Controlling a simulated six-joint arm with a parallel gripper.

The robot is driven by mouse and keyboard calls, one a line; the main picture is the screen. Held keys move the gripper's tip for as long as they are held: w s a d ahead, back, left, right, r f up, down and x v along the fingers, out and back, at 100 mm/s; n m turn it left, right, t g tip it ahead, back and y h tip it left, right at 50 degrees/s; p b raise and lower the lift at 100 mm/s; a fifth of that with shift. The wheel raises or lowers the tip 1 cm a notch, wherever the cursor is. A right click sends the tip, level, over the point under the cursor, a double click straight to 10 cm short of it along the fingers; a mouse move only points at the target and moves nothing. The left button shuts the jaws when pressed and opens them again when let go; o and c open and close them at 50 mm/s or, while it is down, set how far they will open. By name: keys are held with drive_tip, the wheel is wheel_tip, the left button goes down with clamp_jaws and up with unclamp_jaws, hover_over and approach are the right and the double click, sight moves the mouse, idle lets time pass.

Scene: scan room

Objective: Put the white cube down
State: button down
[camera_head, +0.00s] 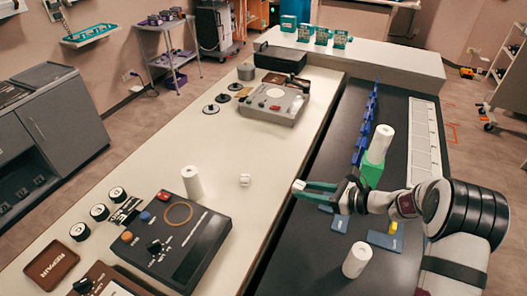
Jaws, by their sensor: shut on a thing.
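My gripper (301,190) reaches left from the arm at the right, with its green fingers over the near edge of the pale bench, by the gap to the dark bench. It is shut on a small white thing at the fingertips, which looks like the white cube (298,185); the fingers hide most of it.
A white cylinder (192,183) and a dark control box (176,240) stand left on the pale bench. A grey device (274,102) is further back. On the dark bench are a green block (371,172), a white cylinder (357,260) and blue bins (366,125). The pale bench's middle is clear.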

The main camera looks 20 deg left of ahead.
drive_tip(key=s+a+n+g, duration=0.2)
drive_tip(key=s+a, duration=0.1)
drive_tip(key=a, duration=0.6)
hover_over(238, 209)
wheel_tip(238, 209, down, 7)
drive_tip(key=shift+d+r, duration=0.1)
wheel_tip(238, 209, down, 3)
drive_tip(key=shift+s+f, duration=0.1)
drive_tip(key=shift+f, duration=0.3)
drive_tip(key=c, duration=0.5)
unclamp_jaws()
drive_tip(key=shift+f, duration=0.1)
drive_tip(key=shift+c, duration=0.2)
